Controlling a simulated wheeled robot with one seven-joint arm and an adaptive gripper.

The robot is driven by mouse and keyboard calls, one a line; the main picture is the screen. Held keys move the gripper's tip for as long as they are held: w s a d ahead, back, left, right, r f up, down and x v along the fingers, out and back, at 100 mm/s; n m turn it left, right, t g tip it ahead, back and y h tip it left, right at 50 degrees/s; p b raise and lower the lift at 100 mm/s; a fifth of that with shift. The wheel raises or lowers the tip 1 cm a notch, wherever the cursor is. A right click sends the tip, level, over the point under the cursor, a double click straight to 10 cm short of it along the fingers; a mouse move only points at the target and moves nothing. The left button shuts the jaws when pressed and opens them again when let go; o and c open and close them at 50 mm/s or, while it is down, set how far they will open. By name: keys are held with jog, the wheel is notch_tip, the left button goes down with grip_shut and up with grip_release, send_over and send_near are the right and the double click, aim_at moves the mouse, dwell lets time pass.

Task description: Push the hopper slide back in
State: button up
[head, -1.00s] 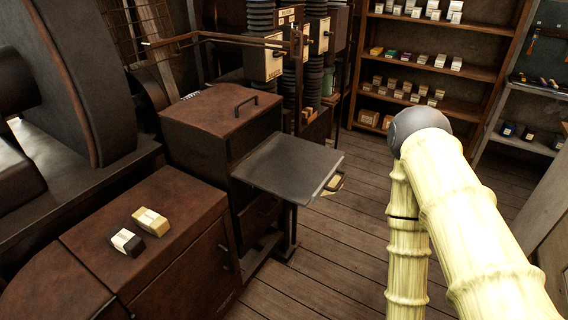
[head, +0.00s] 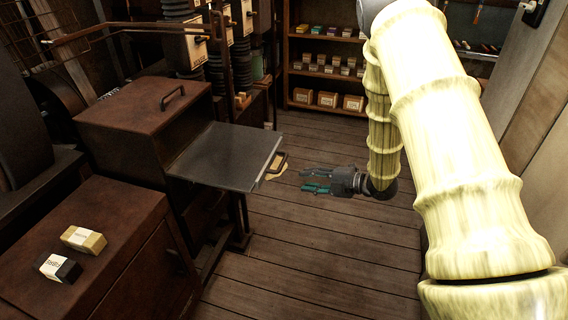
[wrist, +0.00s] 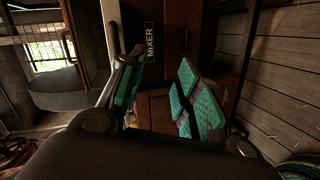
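The hopper slide (head: 226,156) is a flat dark grey plate sticking out to the right from the brown hopper box (head: 140,112). A small handle (head: 279,164) is on its right end. My gripper (head: 303,181) is to the right of the slide and handle in the head view, its fingers pointing left toward them, with a gap between. In the wrist view, the teal-padded fingers (wrist: 160,92) stand apart with nothing between them. I cannot make out the slide clearly in the wrist view.
A brown cabinet (head: 120,255) at the lower left carries two small blocks (head: 70,252). Shelves (head: 325,86) with small boxes stand at the back. The plank floor (head: 310,265) is clear. The wrist view shows a MIXER label (wrist: 150,42).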

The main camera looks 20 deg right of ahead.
aim_at(283, 160)
notch_tip(283, 160, up, 6)
jog(key=d+n+g+y, duration=0.1)
jog(key=d+n+y, duration=0.1)
jog(key=n, duration=0.3)
jog(key=p+x, duration=0.3)
jog(key=x, duration=0.8)
jog(key=shift+w+a+r, duration=0.15)
grip_shut()
